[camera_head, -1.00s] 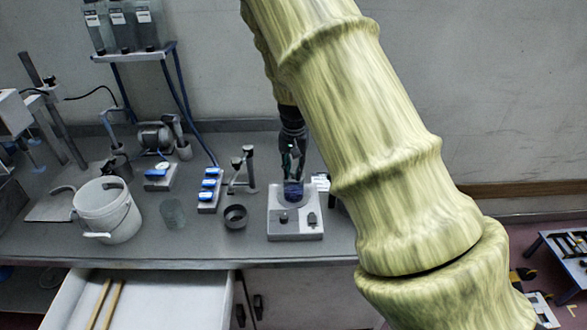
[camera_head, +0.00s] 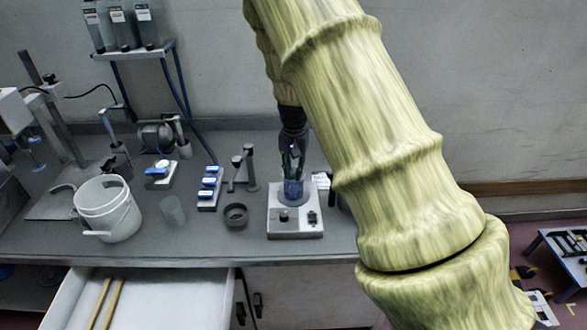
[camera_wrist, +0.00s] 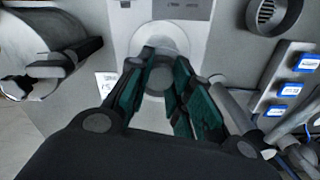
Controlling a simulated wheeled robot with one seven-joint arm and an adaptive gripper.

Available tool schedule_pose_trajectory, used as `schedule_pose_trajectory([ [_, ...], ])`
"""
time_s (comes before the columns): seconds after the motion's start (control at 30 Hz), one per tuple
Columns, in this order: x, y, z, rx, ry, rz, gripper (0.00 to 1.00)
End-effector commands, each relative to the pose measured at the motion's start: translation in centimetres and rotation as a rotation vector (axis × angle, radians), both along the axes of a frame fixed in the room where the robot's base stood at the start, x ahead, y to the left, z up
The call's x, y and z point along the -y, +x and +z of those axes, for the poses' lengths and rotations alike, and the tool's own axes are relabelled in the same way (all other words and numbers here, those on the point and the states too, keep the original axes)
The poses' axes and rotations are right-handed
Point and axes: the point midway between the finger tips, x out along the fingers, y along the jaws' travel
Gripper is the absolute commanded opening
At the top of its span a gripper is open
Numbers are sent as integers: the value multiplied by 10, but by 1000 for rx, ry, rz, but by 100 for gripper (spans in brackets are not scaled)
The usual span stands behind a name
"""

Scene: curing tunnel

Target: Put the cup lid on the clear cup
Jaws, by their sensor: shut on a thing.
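My gripper (camera_head: 292,172) points down over the small grey plate device and is shut on a small round bluish thing (camera_head: 293,188). In the wrist view its green-lined fingers (camera_wrist: 165,88) close around a dark grey round piece (camera_wrist: 160,75), over the device's pale disc. The fingers partly hide it, and I cannot tell whether it is the cup lid. A clear, greyish cup (camera_head: 172,211) stands upright on the bench to the left, apart from my gripper. A low dark round ring (camera_head: 235,215) lies between them; it also shows in the wrist view (camera_wrist: 272,14).
The plate device (camera_head: 295,224) has a round pale top. A blue-buttoned strip (camera_head: 209,188), small stands (camera_head: 243,168) and a white bucket (camera_head: 108,210) stand on the bench. An open drawer (camera_head: 150,300) juts out at the front. Bare bench lies around the clear cup.

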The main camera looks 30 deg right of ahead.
Motion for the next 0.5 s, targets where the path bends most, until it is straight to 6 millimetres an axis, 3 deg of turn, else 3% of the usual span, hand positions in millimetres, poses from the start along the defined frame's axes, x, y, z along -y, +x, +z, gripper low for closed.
schedule_pose_trajectory([
  [0.2,0,0,0,0,0,0,10],
  [0.23,0,0,0,0,0,0,27],
  [0.33,0,0,0,0,0,0,45],
  [0.5,0,0,0,0,0,0,46],
])
